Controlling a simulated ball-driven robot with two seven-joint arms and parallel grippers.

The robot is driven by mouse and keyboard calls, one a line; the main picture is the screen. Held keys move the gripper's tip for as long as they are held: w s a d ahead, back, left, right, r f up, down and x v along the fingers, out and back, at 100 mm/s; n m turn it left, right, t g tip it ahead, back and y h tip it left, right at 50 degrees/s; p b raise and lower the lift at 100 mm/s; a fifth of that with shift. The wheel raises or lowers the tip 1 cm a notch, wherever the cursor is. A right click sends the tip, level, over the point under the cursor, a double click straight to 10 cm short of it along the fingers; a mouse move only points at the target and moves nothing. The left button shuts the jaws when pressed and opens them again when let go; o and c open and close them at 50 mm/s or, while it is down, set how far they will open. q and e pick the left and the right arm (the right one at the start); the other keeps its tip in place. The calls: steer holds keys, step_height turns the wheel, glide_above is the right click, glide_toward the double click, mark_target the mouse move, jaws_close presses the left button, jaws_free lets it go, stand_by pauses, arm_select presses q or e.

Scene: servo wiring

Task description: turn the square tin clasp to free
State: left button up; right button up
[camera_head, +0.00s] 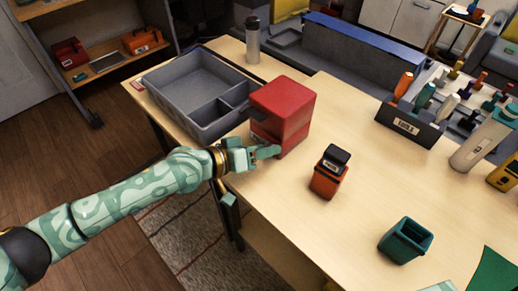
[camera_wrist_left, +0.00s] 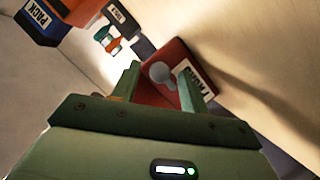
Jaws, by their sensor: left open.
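The square tin (camera_head: 284,108) is a red box with a raised lid, standing upright on the table beside the grey tray. In the left wrist view part of its red face (camera_wrist_left: 148,93) shows, with a white label. A grey rounded knob, which looks like the clasp (camera_wrist_left: 162,74), stands out from that face. My left gripper (camera_head: 266,152) is at the tin's lower front side. Its fingers (camera_wrist_left: 160,85) are open, one on each side of the clasp; I cannot tell whether they touch it. The clasp is not clear in the head view.
The grey divided tray (camera_head: 177,82) is left of the tin. An orange container with a black top (camera_head: 329,172) stands to its right, a teal open bin (camera_head: 405,241) nearer the front. A tool holder (camera_head: 408,125) and grey bottle (camera_head: 253,42) stand farther back. The table between is clear.

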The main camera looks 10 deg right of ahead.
arm_select(q)
steer(key=v, duration=1.6)
steer(key=shift+a+r, duration=0.1)
steer(key=shift+a, duration=0.05)
